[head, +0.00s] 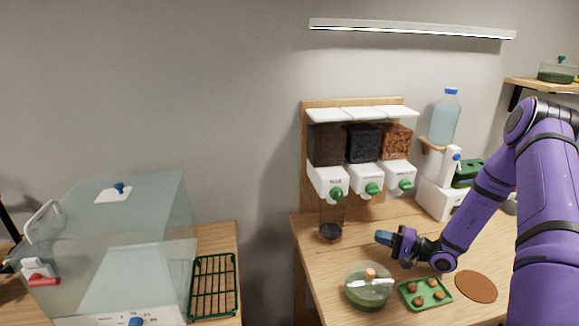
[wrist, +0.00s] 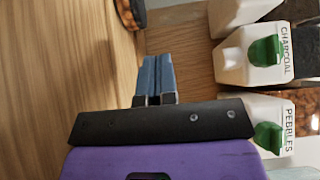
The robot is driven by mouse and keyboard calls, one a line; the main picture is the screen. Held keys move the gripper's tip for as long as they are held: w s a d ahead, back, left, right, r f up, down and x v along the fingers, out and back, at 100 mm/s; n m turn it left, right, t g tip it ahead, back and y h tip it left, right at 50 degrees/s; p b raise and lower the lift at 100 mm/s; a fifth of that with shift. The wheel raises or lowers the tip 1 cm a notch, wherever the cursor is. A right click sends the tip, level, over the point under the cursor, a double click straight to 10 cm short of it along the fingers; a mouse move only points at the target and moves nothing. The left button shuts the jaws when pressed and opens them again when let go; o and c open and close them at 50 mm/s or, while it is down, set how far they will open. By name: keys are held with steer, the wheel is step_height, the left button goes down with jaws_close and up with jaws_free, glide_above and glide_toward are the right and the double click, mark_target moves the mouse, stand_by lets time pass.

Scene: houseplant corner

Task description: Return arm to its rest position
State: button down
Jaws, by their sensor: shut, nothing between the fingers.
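My gripper (head: 384,238) is at the end of my purple arm, above the right-hand wooden table and in front of the dispensers. Its blue fingers (wrist: 155,76) are together and empty in the wrist view. It points left, toward a clear cup (head: 330,232) with dark material at its bottom, and is apart from it. The cup's edge also shows at the top of the wrist view (wrist: 130,12). Below my gripper are a glass jar (head: 368,288) with green contents and a cork-coloured knob, and a green tray (head: 425,293) with several brown balls.
Three dispensers with green knobs (head: 372,188) stand on a wooden board behind; the wrist view shows the charcoal (wrist: 265,52) and pebbles (wrist: 272,135) ones. A brown round mat (head: 476,287) lies right of the tray. A glass case (head: 120,240) and a green rack (head: 213,286) stand left, across a gap.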

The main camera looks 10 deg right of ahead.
steer(key=s+a+r+n+g+h, duration=0.1)
steer(key=s+a+r+n+g, duration=0.25)
steer(key=r, duration=0.45)
steer(key=s+a+r+n+g+h, duration=0.1)
steer(key=s+a+r+n+g, duration=0.2)
steer(key=r, duration=0.4)
steer(key=s+a+r+n+g+h, duration=0.1)
steer(key=s+a+r+g, duration=0.35)
steer(key=r, duration=0.35)
steer(key=s+r+t+h, duration=0.4)
steer(key=s+r+h, duration=0.6)
steer(key=s+r, duration=0.6)
steer(key=s, duration=0.4)
steer(key=shift+d+r+t+h, duration=0.15)
steer(key=shift+t+h, duration=0.25)
steer(key=c, duration=1.8)
jaws_free()
steer(key=shift+s+n, duration=0.1)
steer(key=shift+n, duration=0.15)
steer(key=shift+c, duration=0.2)
